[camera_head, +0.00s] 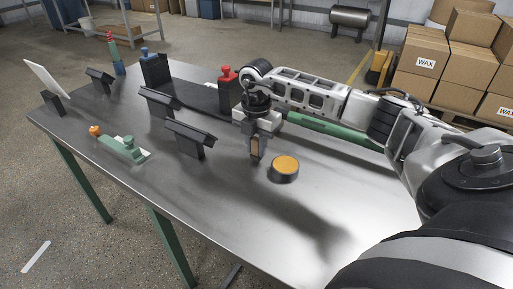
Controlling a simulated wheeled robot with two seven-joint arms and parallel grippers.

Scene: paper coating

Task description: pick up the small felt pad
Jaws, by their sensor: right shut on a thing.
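My right gripper (256,151) points down over the metal table (215,222), near its middle. It is shut on a small tan piece, which looks like the felt pad (255,146); the fingers hide much of it. I cannot tell whether the piece touches the table. A round dark tin (285,174) with an orange top stands just right of the gripper, apart from it. My left gripper is out of view.
Dark angled stands (188,136) are left of the gripper. A green tool with an orange knob (124,150) lies at the left. A red-topped block (228,90) stands behind, and a green bar (332,130) lies behind the tin. The front of the table is clear.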

